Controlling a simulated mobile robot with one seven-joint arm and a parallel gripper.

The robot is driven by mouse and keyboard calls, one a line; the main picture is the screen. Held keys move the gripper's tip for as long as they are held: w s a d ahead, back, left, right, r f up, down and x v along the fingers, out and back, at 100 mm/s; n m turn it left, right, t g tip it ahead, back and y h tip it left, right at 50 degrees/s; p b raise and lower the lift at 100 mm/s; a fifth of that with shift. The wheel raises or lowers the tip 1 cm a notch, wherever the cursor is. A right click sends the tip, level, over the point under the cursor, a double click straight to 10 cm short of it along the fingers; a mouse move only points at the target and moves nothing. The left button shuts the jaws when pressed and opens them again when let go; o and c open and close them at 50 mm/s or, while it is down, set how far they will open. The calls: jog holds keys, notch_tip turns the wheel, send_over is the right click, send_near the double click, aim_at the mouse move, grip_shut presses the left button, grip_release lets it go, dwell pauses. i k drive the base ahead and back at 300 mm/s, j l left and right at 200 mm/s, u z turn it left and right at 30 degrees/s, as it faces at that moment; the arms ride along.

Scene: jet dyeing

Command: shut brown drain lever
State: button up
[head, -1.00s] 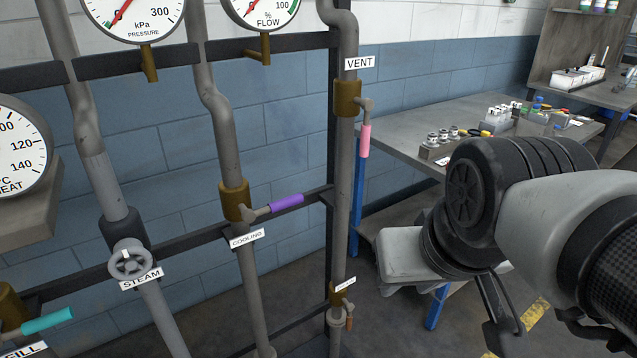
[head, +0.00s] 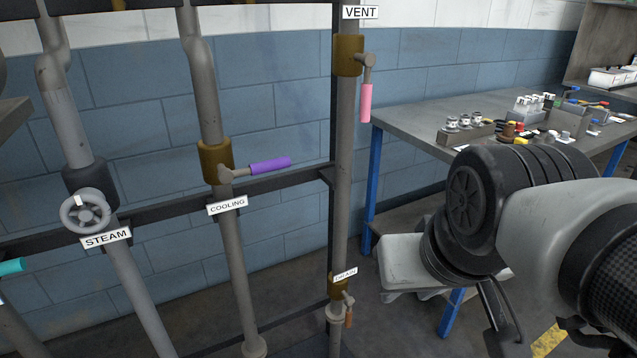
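The brown drain lever (head: 349,319) sits low on the right-hand vertical pipe, just under the DRAIN label (head: 345,275). Its orange-brown handle hangs straight down, along the pipe. The brass drain valve body (head: 337,287) is partly behind the label. My arm fills the right side of the head view, to the right of and nearer than the lever. My gripper (head: 500,318) shows only in part at the lower right, with dark finger-like parts pointing down. It is apart from the lever, and whether it is open or shut is unclear.
The pink vent lever (head: 366,103) hangs down higher on the same pipe. The purple cooling lever (head: 270,165) points right. A steam handwheel (head: 86,211) and teal lever (head: 10,266) are at left. A workbench (head: 425,122) with small items stands behind my arm.

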aim_at(349, 301)
jog(key=l+u, duration=0.4)
jog(key=l, duration=0.25)
jog(key=l+u, duration=0.45)
jog(key=l, duration=0.25)
jog(key=k, duration=0.05)
